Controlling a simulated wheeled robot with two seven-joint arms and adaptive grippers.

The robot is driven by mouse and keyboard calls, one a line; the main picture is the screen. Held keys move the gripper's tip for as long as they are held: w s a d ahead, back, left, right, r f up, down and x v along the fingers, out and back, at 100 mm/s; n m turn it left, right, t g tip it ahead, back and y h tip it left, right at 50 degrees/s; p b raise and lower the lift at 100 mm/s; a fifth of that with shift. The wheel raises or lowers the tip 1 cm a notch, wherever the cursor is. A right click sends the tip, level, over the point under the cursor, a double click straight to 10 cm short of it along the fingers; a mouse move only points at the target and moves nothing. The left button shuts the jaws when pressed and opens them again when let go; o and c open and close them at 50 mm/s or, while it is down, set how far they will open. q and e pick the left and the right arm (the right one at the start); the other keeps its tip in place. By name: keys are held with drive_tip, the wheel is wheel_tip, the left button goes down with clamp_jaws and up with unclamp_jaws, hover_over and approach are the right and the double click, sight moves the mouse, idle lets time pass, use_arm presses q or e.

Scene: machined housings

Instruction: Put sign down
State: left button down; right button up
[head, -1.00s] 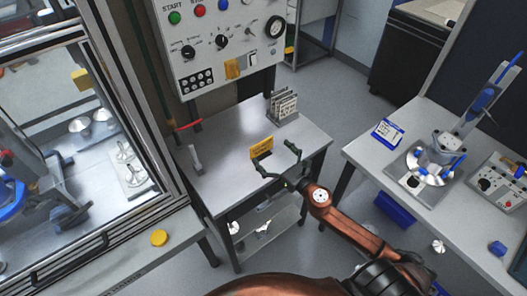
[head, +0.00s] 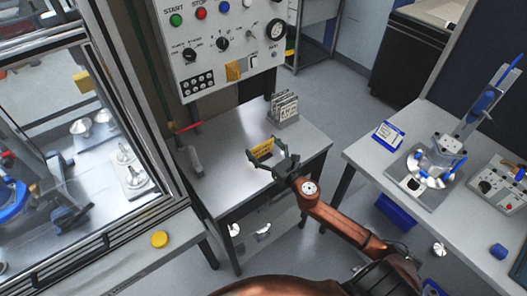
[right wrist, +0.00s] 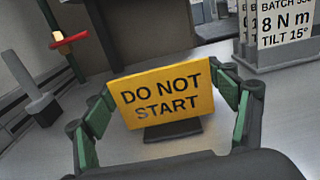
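The yellow sign (right wrist: 168,92) reads DO NOT START and has a dark foot (right wrist: 172,130). In the head view the sign (head: 263,148) stands on the grey table below the control panel, with its face slightly tilted. My right gripper (right wrist: 160,85) has a green-padded finger at each side edge of the sign, and both fingertips appear to touch it. In the head view my right gripper (head: 264,147) reaches around the sign from the front right. My left gripper is not in view.
The grey table (head: 225,190) holds a rack of plates (head: 284,106) behind the sign and a small grey post (head: 195,160) at left. The control panel (head: 225,50) rises behind. A glazed cabinet is on the left. A bench (head: 375,160) with a fixture is on the right.

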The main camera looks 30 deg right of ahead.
drive_tip(key=c, duration=0.7)
